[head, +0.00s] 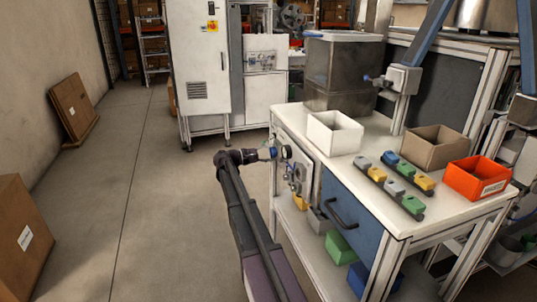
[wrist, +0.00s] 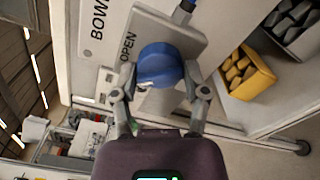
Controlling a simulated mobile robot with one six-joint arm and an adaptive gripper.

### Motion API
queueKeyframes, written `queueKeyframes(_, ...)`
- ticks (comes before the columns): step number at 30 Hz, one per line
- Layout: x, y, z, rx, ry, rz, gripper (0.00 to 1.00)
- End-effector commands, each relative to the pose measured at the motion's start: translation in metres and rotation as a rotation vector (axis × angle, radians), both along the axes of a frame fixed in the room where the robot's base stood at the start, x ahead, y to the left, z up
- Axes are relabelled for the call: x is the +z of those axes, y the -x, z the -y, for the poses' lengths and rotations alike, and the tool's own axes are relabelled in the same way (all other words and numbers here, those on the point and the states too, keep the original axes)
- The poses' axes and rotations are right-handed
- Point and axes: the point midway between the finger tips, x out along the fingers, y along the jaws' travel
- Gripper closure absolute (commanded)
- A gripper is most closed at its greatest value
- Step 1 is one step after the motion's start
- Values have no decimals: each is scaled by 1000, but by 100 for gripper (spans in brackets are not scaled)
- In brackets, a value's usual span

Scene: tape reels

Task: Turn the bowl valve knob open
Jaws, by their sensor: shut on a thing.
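The bowl valve knob (wrist: 158,64) is round and blue in the wrist view, in front of a grey plate marked OPEN (wrist: 127,47). A sign starting with BOW (wrist: 98,20) is partly cut off beside it. My gripper (wrist: 159,75) has one finger on each side of the knob and is shut on it. In the head view, my gripper (head: 264,154) reaches the panel on the left side of the workbench. The knob there is small and mostly hidden by the gripper, so its angle is hard to tell.
The workbench (head: 387,137) carries a white bin (head: 334,133), a brown bin (head: 434,147), an orange bin (head: 478,178) and coloured blocks. A round gauge (head: 286,152) sits close beside my gripper. A yellow bin (wrist: 247,75) is right of the knob.

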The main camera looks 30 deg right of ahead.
Motion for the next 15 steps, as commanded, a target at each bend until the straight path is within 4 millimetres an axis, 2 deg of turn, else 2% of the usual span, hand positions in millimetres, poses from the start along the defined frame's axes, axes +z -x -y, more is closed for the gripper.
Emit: queueKeyframes(15, 1, -1, 3, 3, 123, 461, 89)
